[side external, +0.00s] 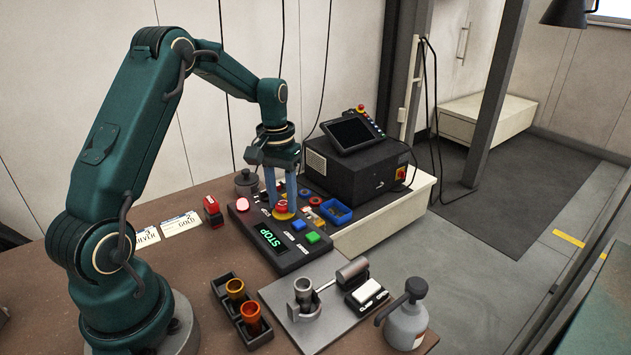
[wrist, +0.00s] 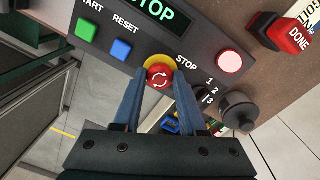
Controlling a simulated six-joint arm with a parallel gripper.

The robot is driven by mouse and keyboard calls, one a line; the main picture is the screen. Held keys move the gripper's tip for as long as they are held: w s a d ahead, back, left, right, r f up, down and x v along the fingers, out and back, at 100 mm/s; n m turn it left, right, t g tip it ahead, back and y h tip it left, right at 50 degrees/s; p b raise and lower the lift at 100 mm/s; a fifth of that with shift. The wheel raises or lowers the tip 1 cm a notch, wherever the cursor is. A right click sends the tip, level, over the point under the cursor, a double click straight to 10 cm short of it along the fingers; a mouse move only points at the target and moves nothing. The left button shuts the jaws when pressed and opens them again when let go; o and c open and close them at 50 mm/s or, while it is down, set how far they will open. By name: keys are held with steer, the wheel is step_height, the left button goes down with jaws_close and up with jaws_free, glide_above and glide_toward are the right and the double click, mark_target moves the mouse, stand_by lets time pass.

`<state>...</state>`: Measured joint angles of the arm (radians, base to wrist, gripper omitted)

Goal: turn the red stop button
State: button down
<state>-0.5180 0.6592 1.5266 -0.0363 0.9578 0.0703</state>
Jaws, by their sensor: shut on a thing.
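The red stop button (wrist: 160,76) has white turn arrows on its cap and a yellow ring around it. It sits on the dark control panel (wrist: 203,60). In the side view the stop button (side external: 281,207) shows below my gripper (side external: 281,204). My gripper points down, its two blue fingers one on each side of the red cap. In the wrist view my gripper (wrist: 160,80) is shut on the red cap. The panel display (side external: 270,237) reads STOP in green. A round light (side external: 242,204) on the panel glows pinkish red.
A green START button (wrist: 86,29) and a blue RESET button (wrist: 120,50) sit on the same panel. A dark knob (wrist: 239,111) is beside the 1-2-3 marks. A black box with a tilted screen (side external: 352,133) stands behind; cups (side external: 250,312) and a spray bottle (side external: 406,318) stand in front.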

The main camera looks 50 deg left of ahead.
steer(key=shift+c, duration=2.2)
jaws_free()
steer(key=shift+a+r, duration=0.1)
steer(key=shift+r, duration=2.45)
